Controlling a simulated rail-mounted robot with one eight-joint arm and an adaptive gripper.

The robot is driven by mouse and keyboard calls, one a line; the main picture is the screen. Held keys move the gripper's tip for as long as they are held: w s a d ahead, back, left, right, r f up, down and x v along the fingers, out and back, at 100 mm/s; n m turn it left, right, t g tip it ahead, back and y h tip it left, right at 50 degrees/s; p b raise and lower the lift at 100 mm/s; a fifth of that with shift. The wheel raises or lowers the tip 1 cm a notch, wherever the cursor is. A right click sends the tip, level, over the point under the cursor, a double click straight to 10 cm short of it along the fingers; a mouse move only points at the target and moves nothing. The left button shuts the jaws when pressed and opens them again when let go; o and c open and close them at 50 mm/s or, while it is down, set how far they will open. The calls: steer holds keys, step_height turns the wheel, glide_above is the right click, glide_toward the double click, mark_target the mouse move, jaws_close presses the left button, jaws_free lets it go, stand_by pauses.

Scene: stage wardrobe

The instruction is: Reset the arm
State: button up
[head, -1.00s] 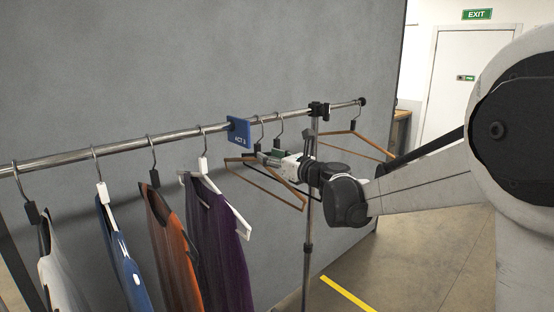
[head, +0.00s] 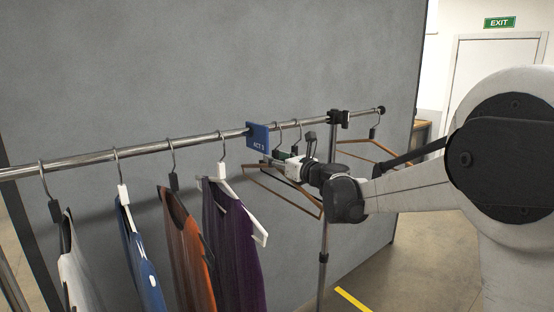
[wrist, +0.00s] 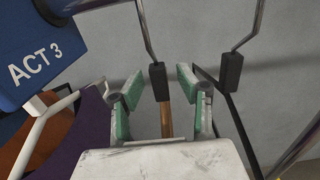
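My gripper (head: 281,157) is at the clothes rack, just right of the blue ACT 3 sign (head: 258,138) and below the rail (head: 200,138). In the wrist view its two green-padded fingers (wrist: 160,92) are apart. The black neck of a wooden hanger (wrist: 158,82) shows between them in the picture. I cannot tell whether the hanger is within the grip or beyond it, and no finger visibly presses on it. A second hanger with a black neck (wrist: 231,72) is right of the fingers. The fingertips are small and partly hidden in the head view.
Several garments, including a purple one (head: 232,245) and an orange one (head: 187,245), hang left of the sign. Another wooden hanger (head: 374,148) hangs near the rail's right end. The rack's upright post (head: 323,260) stands close to my wrist. Open floor (head: 430,262) lies to the right.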

jaws_close()
steer(key=shift+r, duration=0.2)
stand_by(0.4)
steer(key=shift+r+p, duration=0.75)
steer(key=shift+r, duration=0.8)
steer(key=shift+s+d, duration=0.1)
steer(key=shift+b+v, duration=0.4)
steer(key=shift+v, duration=3.45)
steer(key=shift+s+d, duration=0.1)
steer(key=shift+d, duration=0.05)
steer(key=p+v, duration=0.2)
steer(key=v, duration=3.7)
steer(key=shift+s+d, duration=0.15)
steer(key=shift+s, duration=0.2)
